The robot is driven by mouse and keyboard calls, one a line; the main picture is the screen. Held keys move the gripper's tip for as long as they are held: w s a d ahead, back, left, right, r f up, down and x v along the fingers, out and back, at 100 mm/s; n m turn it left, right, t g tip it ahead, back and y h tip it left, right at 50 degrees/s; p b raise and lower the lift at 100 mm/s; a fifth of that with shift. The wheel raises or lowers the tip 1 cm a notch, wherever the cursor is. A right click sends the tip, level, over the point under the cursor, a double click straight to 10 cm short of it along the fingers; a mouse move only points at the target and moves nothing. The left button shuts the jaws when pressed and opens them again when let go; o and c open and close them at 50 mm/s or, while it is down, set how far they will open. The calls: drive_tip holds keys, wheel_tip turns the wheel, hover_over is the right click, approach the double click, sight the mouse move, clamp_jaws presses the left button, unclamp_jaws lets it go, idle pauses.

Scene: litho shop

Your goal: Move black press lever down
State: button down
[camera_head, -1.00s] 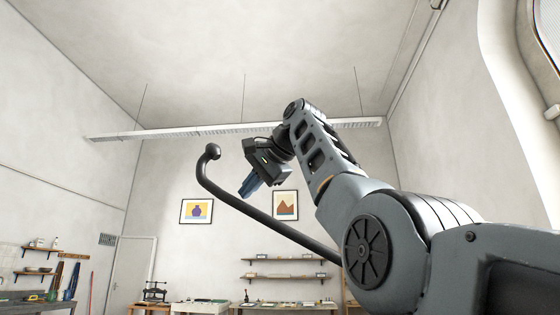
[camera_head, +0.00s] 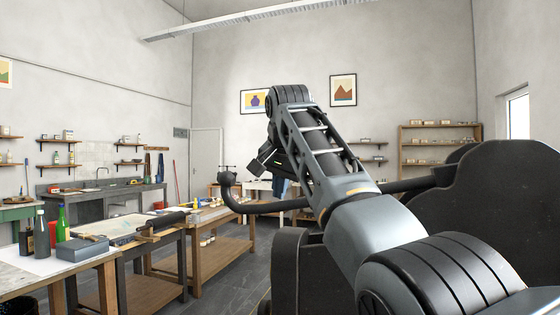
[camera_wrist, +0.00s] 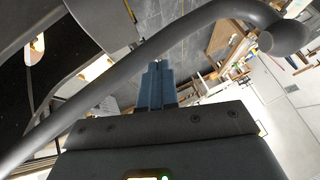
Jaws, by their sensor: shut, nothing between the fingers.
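The black press lever (camera_head: 275,206) is a thick curved bar with a ball end. In the head view it runs from the ball at left, behind my arm, toward the dark press body (camera_head: 480,225) at right. In the wrist view the lever (camera_wrist: 90,92) crosses diagonally, its ball end at upper right. My gripper (camera_head: 281,187) is partly hidden behind my arm in the head view. In the wrist view its blue fingers (camera_wrist: 157,68) are shut and empty, tips close against the lever; I cannot tell whether they touch.
Wooden worktables (camera_head: 225,245) and a table with bottles and a grey box (camera_head: 82,248) stand at left. A sink counter (camera_head: 105,197) is behind them. Shelves (camera_head: 440,145) line the back wall. Grey floor (camera_head: 215,290) shows between the tables and the press.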

drive_tip(key=shift+s+d+f, duration=0.1)
drive_tip(key=shift+d+f, duration=0.1)
drive_tip(key=shift+f, duration=1.1)
drive_tip(key=r+p, duration=0.3)
drive_tip(key=w+r+p, duration=0.1)
drive_tip(key=r, duration=0.1)
drive_tip(key=shift+a+r, duration=0.25)
drive_tip(key=s+a+r+b, duration=0.1)
drive_tip(key=s+a+r, duration=0.2)
drive_tip(key=r, duration=0.5)
drive_tip(key=shift+s+a+r+b, duration=0.15)
drive_tip(key=shift+s+a+b, duration=0.25)
drive_tip(key=shift+s, duration=0.45)
